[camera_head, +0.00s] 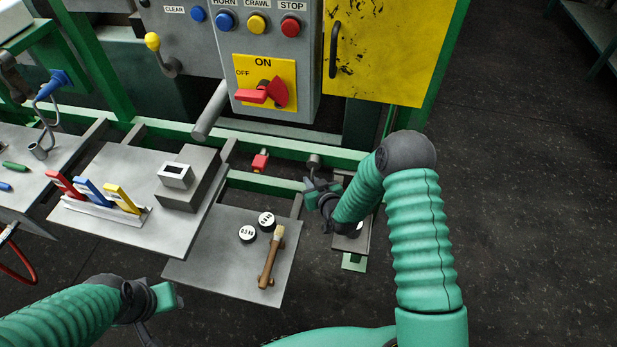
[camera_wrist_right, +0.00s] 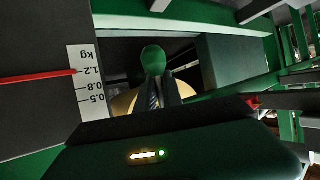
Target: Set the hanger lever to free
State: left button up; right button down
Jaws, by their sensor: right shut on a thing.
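A white kg scale (camera_wrist_right: 88,85) with a red pointer (camera_wrist_right: 38,77) near 1.2 is left of the knob. My left gripper (camera_head: 165,300) is low at the left, away from the machine; its jaws are unclear.
A grey shelf (camera_head: 205,265) holds two round weights (camera_head: 248,233) and a brown-handled tool (camera_head: 270,258). The control box (camera_head: 300,75) with a red switch (camera_head: 262,93) and the yellow door (camera_head: 390,50) stand behind.

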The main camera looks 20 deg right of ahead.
jog(key=shift+s+f+g, duration=0.3)
jog(key=shift+s+f, duration=0.2)
jog(key=shift+f, duration=0.15)
jog(key=c, duration=1.5)
grip_release()
jog(key=shift+o, duration=0.8)
jog(key=shift+w+r, duration=0.15)
jog(key=shift+w, duration=0.05)
jog(key=shift+r, duration=0.1)
jog(key=shift+s+r, duration=0.2)
jog(key=shift+s, duration=0.1)
jog(key=p+v, duration=0.3)
jog(key=v, duration=1.3)
jog(key=shift+f, duration=0.2)
